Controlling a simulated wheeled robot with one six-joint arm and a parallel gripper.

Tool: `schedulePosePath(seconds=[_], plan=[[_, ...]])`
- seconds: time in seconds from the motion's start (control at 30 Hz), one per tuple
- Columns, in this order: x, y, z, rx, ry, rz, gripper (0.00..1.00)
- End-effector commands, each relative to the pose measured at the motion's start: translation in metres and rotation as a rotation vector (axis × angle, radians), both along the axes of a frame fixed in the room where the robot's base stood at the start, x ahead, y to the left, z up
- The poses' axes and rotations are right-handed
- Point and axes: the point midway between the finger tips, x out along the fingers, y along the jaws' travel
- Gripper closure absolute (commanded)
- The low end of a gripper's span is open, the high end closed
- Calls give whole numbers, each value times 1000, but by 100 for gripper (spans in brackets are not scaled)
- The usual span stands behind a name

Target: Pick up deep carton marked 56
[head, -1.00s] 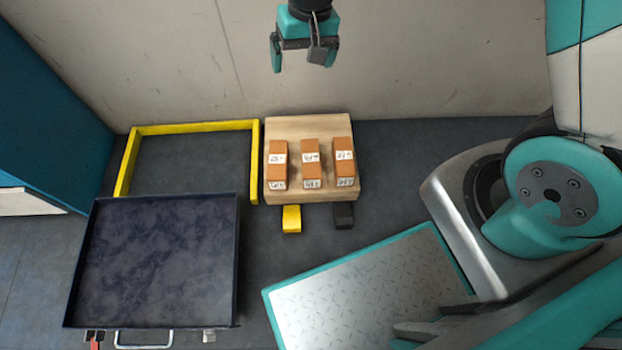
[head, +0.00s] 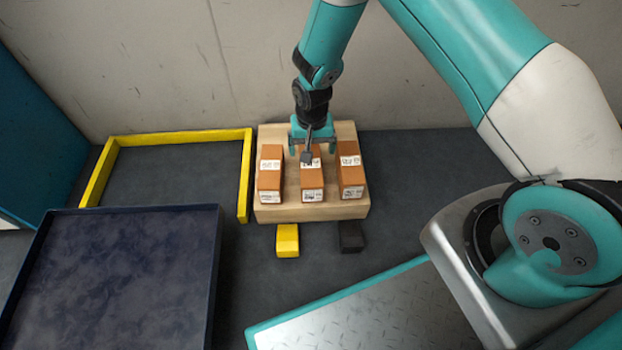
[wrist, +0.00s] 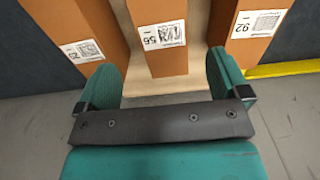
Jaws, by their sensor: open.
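The deep carton marked 56 is the middle one of three orange-brown cartons. It stands in the middle of the wooden board in the head view (head: 312,179), and its label reads 56 in the wrist view (wrist: 165,60). My gripper (head: 312,152) is open and empty, pointing down over the far part of this carton. In the wrist view my gripper (wrist: 168,72) has one finger to each side of the carton, with visible gaps. I cannot tell how far above it the fingertips are. My gripper hides part of the carton's top in the head view.
A carton marked 92 (wrist: 247,22) and another carton (wrist: 75,28) with a hard-to-read label flank it closely. The wooden board (head: 288,212) has a yellow block (head: 288,241) and a black block (head: 351,237) in front. A yellow frame (head: 180,139) and dark tray (head: 120,280) lie left.

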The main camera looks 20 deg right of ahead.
Motion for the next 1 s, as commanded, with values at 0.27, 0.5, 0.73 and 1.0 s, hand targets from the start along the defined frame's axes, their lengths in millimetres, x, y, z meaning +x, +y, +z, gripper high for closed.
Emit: schedulePosePath(seconds=[0.27, 0.5, 0.73, 1.0], plan=[[0, 1, -28, 1, -1, 1, 6], [-1, 3, -52, 0, 0, 1, 6], [-2, 5, -80, 0, 0, 1, 6], [-2, 5, -78, 1, 0, 1, 16]])
